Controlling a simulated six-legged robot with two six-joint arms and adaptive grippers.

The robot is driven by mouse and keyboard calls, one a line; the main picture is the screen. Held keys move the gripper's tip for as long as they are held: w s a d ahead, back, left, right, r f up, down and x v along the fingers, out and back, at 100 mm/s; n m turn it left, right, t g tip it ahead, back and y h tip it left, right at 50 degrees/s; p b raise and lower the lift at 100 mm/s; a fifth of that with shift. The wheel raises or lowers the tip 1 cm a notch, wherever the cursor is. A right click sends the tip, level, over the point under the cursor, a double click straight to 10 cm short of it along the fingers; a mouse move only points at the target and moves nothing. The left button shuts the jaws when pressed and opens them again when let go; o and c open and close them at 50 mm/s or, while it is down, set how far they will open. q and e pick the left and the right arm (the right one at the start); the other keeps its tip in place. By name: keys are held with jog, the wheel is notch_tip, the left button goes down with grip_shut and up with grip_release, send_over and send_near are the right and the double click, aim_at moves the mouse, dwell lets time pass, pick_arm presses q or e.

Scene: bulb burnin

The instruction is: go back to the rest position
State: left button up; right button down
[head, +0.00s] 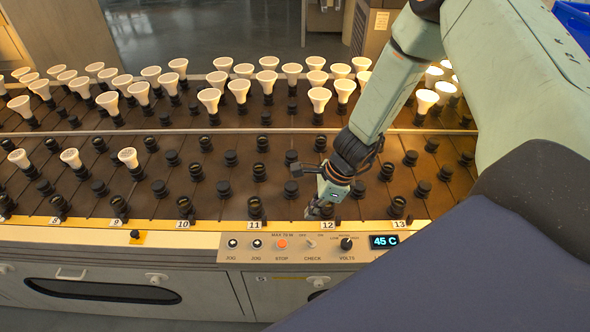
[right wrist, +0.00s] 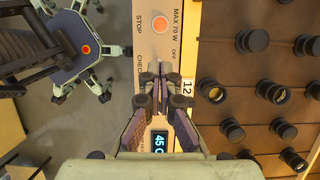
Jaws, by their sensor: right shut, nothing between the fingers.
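My right gripper (head: 318,210) is in the head view at the front edge of the bulb rack, close above the control panel near label 12. In the right wrist view its fingers (right wrist: 161,70) are together and empty, over the panel around the CHECK switch. The control panel (head: 262,257) carries two JOG buttons, an orange STOP button (head: 282,243), the CHECK switch (head: 310,243), a black VOLTS knob (head: 346,243) and a display (head: 384,241) reading 45 C. I cannot tell whether the fingertips touch the panel. My left gripper is out of view.
The brown rack (head: 230,206) holds rows of black sockets. Many white bulbs stand in the back rows, some glowing at the right, and several stand at the left front. A small black knob (head: 135,234) sits on the front ledge. The air above the front middle sockets is free of bulbs.

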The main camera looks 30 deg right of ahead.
jog(key=s+a+f+n+g+h+b, duration=0.1)
jog(key=s+a+f+n+b, duration=0.2)
jog(key=s+f+n+b, duration=0.5)
jog(key=s+a+f+n+g+h+b, duration=0.1)
jog(key=s+a+f+n+b, duration=0.3)
jog(key=s+f+n+b, duration=0.4)
jog(key=s+f+n+h, duration=0.1)
jog(key=s+f+n, duration=0.2)
jog(key=s+n, duration=0.4)
jog(key=shift+s+a+f+n, duration=0.15)
jog(key=shift+s+f+n, duration=0.25)
jog(key=shift+s, duration=0.85)
